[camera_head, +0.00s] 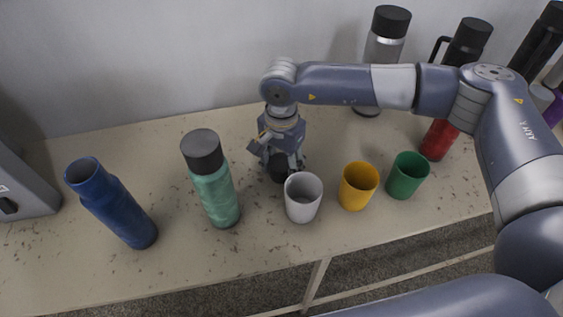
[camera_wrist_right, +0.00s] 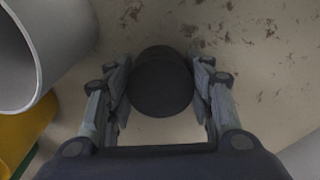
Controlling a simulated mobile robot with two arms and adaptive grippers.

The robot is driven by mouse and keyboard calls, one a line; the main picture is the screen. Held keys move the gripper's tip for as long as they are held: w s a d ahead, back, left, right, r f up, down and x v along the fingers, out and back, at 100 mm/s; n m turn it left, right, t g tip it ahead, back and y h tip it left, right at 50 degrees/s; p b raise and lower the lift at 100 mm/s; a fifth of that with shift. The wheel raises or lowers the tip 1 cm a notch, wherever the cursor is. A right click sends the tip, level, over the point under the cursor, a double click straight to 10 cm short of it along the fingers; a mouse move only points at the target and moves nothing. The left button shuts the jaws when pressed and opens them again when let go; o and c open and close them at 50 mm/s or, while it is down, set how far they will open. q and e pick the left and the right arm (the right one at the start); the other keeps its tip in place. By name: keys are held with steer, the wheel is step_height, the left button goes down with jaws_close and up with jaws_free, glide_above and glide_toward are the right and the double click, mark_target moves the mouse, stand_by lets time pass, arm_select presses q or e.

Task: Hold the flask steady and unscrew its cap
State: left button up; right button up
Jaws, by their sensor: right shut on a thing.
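A blue flask (camera_head: 112,203) stands at the left of the counter, its mouth open and without a cap. A green flask (camera_head: 215,194) with a dark grey cap (camera_head: 203,150) on it stands to the right of the blue one. My right gripper (camera_head: 281,160) points down behind the light grey cup. It is shut on a round black cap, seen between the fingers in the right wrist view (camera_wrist_right: 160,82). The cap is low over the counter; I cannot tell whether it touches. No gripper is at either flask. My left gripper is not in view.
A light grey cup (camera_head: 303,198), a yellow cup (camera_head: 357,187) and a green cup (camera_head: 407,176) stand right of the green flask. Taller flasks, one silver (camera_head: 383,50) and one red (camera_head: 438,139), stand behind. A grey box-like object (camera_head: 25,190) is at the far left.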

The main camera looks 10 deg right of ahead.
steer(key=shift+f, duration=0.15)
steer(key=o, duration=1.2)
